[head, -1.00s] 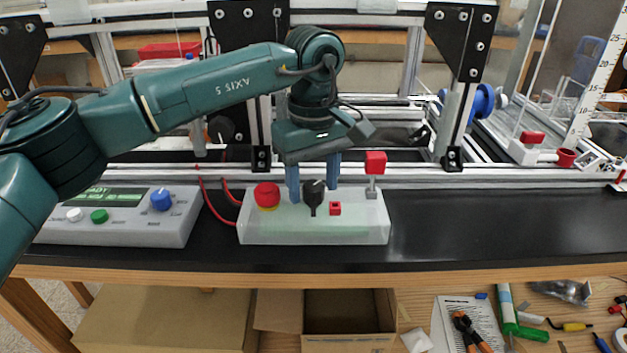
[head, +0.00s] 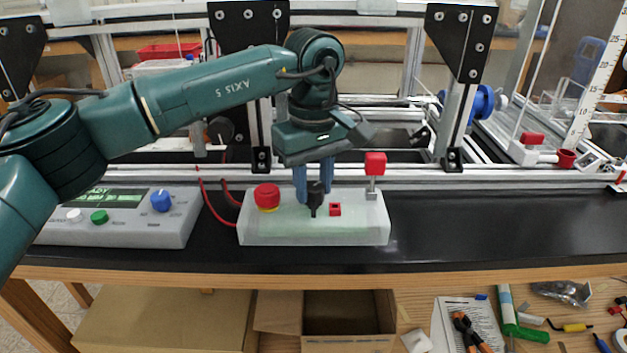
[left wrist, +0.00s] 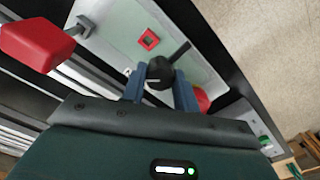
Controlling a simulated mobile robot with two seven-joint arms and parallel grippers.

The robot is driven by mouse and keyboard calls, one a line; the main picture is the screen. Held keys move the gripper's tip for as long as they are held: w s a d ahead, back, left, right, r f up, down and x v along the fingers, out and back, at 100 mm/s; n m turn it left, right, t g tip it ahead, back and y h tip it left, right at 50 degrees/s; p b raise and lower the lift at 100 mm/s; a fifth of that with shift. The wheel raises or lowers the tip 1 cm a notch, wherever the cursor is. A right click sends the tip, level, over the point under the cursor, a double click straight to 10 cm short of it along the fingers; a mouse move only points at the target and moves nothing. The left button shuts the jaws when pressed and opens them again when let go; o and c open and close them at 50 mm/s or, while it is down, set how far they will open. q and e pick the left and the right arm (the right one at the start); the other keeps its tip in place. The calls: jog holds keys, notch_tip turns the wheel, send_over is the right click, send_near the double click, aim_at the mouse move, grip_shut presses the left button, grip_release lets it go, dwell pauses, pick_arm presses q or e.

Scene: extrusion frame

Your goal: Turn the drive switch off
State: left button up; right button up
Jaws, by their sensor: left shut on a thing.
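The drive switch is a black rotary knob (head: 315,199) on the pale control box (head: 350,231), between a red mushroom button (head: 267,196) and a small red square part (head: 335,209). My left gripper (head: 314,188) comes down from above with its blue fingers closed on the knob's two sides. In the left wrist view the knob (left wrist: 160,74) sits between the fingertips, and its dark handle points up and to the right. The fingers partly hide the knob in the head view. My right gripper does not show.
A red-topped lever (head: 375,165) stands at the box's right end, close to my gripper. A grey console (head: 120,226) with a blue knob is on the left. The extrusion frame (head: 510,182) runs behind. The black bench is clear on the right.

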pick_arm(q)
jog(key=shift+n, duration=0.3)
jog(key=n, duration=1.2)
jog(key=shift+n, duration=2.6)
jog(key=o, duration=1)
